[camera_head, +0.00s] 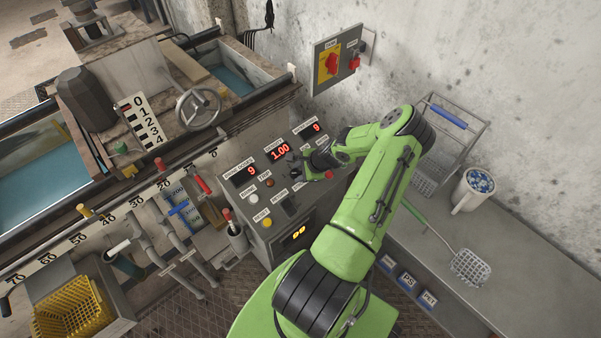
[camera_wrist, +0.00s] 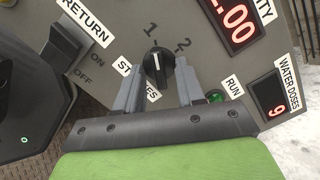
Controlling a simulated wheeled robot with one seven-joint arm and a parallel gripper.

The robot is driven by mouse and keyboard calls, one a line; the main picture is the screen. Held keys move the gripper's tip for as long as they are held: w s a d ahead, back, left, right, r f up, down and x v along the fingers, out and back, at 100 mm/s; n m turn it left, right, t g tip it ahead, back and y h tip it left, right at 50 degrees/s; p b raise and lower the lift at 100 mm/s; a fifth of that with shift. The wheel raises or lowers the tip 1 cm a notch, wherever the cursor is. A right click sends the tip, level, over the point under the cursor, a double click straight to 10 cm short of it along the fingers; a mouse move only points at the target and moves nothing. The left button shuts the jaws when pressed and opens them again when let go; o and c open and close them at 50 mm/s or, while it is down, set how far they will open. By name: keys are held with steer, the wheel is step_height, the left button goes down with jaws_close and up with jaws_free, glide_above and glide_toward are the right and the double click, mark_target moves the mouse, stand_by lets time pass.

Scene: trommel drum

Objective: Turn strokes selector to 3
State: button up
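The strokes selector (camera_wrist: 158,62) is a round black knob with a white pointer line on the grey control panel, seen in the wrist view. The marks "1" and "2" show above it; a "3" is not visible. The pointer line looks nearly upright in the picture, roughly toward the "1". The STROKES label (camera_wrist: 138,83) is partly covered by my fingers. My gripper (camera_wrist: 157,82) is open, with one finger on each side of the knob's near edge; I cannot tell whether they touch it. In the head view my gripper (camera_head: 309,172) is at the panel and hides the selector.
The panel carries red displays (camera_head: 280,151), a RUN button (camera_wrist: 216,96) and a RETURN switch (camera_wrist: 66,40) close to my fingers. A red-and-yellow switch box (camera_head: 333,62) hangs on the wall. A bench (camera_head: 500,285) at right holds a cup and a strainer.

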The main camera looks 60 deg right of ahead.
jaws_close()
steer(key=shift+m+p, duration=0.3)
steer(key=shift+p, duration=0.15)
steer(key=m+p, duration=0.1)
steer(key=p, duration=0.1)
steer(key=m+p, duration=0.1)
steer(key=m, duration=0.1)
steer(key=shift+s+a+r+m+p, duration=0.1)
steer(key=shift+a+r+m+p, duration=0.05)
steer(key=shift+m+p, duration=0.2)
steer(key=m+p, duration=0.2)
steer(key=m, duration=0.1)
steer(key=m+h+p, duration=0.1)
steer(key=m+p, duration=0.2)
steer(key=shift+a+m+t, duration=0.15)
steer(key=shift+m+t, duration=0.15)
steer(key=shift+m, duration=0.05)
steer(key=m+h+p, duration=0.1)
steer(key=m+p, duration=0.4)
steer(key=m, duration=0.2)
steer(key=shift+a, duration=0.15)
steer(key=m+p, duration=0.3)
steer(key=shift+m+g, duration=0.4)
steer(key=shift+m+h+p, duration=0.3)
steer(key=shift+m+p, duration=0.6)
steer(key=shift+m, duration=0.4)
